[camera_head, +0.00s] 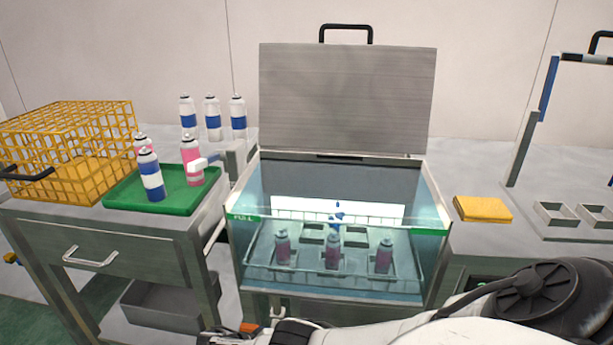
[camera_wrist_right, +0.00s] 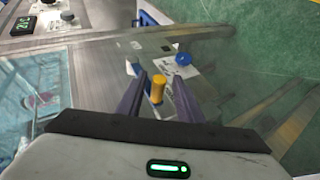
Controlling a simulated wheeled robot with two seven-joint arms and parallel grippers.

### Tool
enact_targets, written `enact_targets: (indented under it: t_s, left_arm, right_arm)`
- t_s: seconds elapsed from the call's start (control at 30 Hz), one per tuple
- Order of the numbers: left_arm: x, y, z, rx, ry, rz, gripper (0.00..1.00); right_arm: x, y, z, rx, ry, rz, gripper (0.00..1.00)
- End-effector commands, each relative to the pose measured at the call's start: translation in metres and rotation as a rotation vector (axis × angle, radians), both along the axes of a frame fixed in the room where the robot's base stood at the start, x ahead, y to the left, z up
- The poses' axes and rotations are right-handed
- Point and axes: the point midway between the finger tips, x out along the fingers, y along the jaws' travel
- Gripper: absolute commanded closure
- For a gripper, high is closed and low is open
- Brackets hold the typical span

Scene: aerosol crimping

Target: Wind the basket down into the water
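The glass-fronted water tank (camera_head: 335,292) stands in the middle of the head view with its metal lid (camera_head: 347,98) raised. A wire basket (camera_head: 410,272) sits inside, holding several pink cans (camera_head: 331,252); how deep they are in the water is hard to tell. In the right wrist view, a yellow knob (camera_wrist_right: 157,89) stands between the two purple fingers of my right gripper (camera_wrist_right: 161,82), with gaps on both sides. The gripper is open around it. My right arm crosses the bottom of the head view. My left gripper is in neither view.
A green tray (camera_head: 175,203) with pink and blue-banded cans and a yellow wire cage (camera_head: 75,140) are on the left bench. Several blue-banded cans (camera_head: 212,118) stand behind. A yellow cloth (camera_head: 482,209) lies right of the tank. A blue knob (camera_wrist_right: 183,59) is beyond the yellow one.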

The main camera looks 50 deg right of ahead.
Motion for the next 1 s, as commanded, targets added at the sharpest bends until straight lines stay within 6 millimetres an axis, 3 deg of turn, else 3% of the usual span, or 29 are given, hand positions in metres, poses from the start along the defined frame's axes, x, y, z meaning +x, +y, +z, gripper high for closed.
enact_targets:
  t_s: [0.27, 0.7, 1.0]
  left_arm:
    - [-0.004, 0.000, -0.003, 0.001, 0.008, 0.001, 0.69]
    - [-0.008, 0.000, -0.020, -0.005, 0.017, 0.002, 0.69]
    - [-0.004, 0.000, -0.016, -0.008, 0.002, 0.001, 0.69]
  right_arm:
    - [0.004, 0.004, 0.004, -0.001, -0.002, 0.002, 0.67]
    - [0.042, 0.062, 0.039, 0.001, -0.002, 0.002, 0.67]
    - [0.050, 0.075, 0.050, -0.001, 0.001, 0.000, 0.67]
